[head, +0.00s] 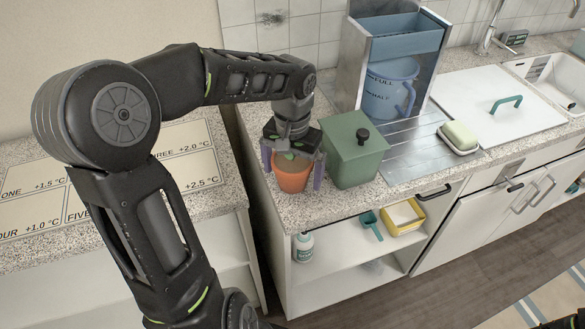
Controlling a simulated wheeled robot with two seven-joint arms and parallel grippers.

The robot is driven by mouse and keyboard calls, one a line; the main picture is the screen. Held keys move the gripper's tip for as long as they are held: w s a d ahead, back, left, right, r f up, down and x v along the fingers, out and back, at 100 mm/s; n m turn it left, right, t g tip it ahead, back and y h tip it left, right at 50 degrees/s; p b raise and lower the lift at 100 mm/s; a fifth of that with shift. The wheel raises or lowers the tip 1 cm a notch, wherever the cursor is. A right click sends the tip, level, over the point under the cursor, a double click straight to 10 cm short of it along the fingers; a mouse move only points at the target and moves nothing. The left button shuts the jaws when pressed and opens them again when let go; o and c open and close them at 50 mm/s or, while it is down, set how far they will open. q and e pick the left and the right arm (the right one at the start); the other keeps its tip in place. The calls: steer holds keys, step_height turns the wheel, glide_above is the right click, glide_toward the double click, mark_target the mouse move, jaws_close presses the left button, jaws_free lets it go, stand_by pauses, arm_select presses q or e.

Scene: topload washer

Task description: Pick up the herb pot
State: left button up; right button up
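The herb pot (292,181) is an orange terracotta pot with dark soil and a little green, standing on the speckled counter near its front left corner. My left gripper (292,172) is directly above and around it, pointing down. Its two purple-grey fingers are spread, one on each side of the pot. Whether the fingers touch the pot is hard to tell. The gripper's body hides part of the pot's top and plant. My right gripper is not in view.
A green lidded box (354,158) stands close to the pot's right, near the gripper's right finger. A metal stand with a blue jug (388,90) is behind it. A soap dish (459,138) sits further right. The counter's front edge is close.

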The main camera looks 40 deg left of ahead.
mark_target(293, 159)
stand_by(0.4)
arm_select(q)
steer(key=c, duration=1.8)
steer(key=shift+o, duration=0.2)
steer(key=shift+r, duration=0.1)
step_height(293, 159, up, 10)
steer(key=shift+f, duration=0.1)
